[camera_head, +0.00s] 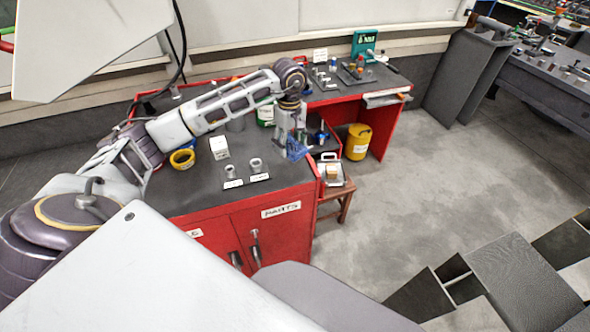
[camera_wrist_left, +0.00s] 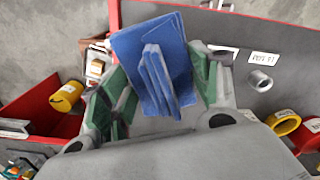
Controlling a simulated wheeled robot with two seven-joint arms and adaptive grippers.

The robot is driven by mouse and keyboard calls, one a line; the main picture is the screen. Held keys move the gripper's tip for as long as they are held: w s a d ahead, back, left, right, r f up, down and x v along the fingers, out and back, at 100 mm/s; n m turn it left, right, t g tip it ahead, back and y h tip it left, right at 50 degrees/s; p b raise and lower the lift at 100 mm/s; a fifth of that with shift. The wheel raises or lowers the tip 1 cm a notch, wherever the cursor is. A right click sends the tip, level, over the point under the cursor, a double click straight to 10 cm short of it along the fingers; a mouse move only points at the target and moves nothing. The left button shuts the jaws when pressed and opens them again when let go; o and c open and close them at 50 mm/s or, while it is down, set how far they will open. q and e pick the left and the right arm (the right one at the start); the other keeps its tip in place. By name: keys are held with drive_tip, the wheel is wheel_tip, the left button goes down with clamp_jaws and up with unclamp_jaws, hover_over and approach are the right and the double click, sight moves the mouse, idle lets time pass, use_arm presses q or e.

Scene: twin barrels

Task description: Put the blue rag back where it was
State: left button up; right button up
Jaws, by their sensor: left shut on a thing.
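The blue rag (camera_wrist_left: 150,55) hangs folded between the green-padded fingers of my left gripper (camera_wrist_left: 165,85) in the left wrist view. My left gripper is shut on it. In the head view the rag (camera_head: 296,147) shows below my left gripper (camera_head: 291,132), above the right end of the dark bench top (camera_head: 268,200). I cannot tell whether the rag touches the top. My right gripper is not in view.
Two metal cylinders (camera_head: 255,164) stand by white labels on the bench. A white box (camera_head: 219,147) and yellow rings (camera_head: 182,158) lie further left. A yellow canister (camera_head: 358,141) and a small wooden stool (camera_head: 340,190) stand to the right of the bench. Open floor lies right.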

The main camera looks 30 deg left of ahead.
use_arm(q)
hover_over(291, 170)
drive_tip(key=shift+f, duration=3.15)
drive_tip(key=shift+f+p, duration=0.4)
drive_tip(key=shift+f, duration=1.5)
drive_tip(key=shift+f, duration=0.1)
drive_tip(key=o, duration=1)
wheel_tip(291, 170, up, 12)
drive_tip(key=shift+r+b, duration=0.15)
drive_tip(key=shift+b, duration=0.35)
